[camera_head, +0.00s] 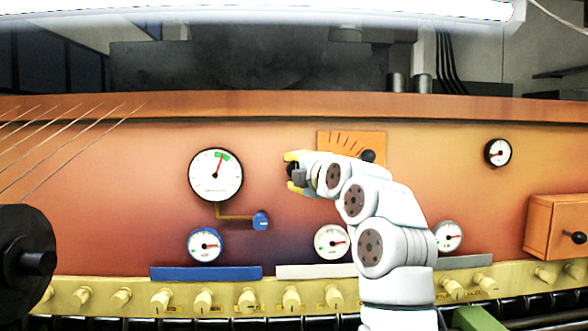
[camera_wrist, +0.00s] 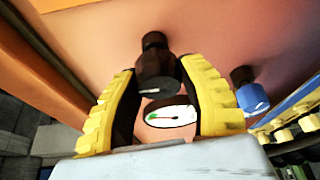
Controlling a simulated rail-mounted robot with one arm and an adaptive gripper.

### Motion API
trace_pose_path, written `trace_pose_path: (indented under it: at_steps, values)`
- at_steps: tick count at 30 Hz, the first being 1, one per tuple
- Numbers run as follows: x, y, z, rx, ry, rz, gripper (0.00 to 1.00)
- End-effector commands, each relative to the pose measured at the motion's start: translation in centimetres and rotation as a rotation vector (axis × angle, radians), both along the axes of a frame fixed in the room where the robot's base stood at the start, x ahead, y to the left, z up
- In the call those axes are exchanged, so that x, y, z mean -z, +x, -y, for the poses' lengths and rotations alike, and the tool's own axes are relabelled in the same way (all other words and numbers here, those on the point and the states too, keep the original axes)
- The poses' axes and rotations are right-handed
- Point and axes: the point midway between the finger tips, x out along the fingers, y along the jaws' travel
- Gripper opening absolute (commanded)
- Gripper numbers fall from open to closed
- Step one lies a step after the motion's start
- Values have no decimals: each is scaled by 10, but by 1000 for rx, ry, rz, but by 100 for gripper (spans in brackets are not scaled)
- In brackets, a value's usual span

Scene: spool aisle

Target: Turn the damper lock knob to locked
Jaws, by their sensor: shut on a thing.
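A dark round knob (camera_wrist: 157,75) on a short stem sticks out from the orange wall in the wrist view, between my yellow fingers. In the head view it is a small black shape (camera_head: 292,171) between the fingertips, left of an orange plate with fanned tick marks (camera_head: 350,142). My gripper (camera_head: 291,173) is shut on this dark knob, with one finger on each side in the wrist view (camera_wrist: 160,95). No locked mark is readable. A second black knob (camera_head: 368,156) shows at the plate's lower right, partly behind my arm.
A large white gauge (camera_head: 215,174) and a blue knob (camera_head: 261,221) on a brass pipe lie left of my gripper. Smaller gauges and a cream row of knobs run below. An orange box (camera_head: 556,226) juts out at right; a black spool (camera_head: 22,245) stands left.

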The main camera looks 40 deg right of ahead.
Motion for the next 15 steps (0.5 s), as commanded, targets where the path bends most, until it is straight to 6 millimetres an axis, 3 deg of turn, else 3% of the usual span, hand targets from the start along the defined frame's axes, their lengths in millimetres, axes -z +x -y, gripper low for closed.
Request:
trace_pose_path:
  at_steps: [15]
  values:
    - [4,1,1,1,-59,-52,6]
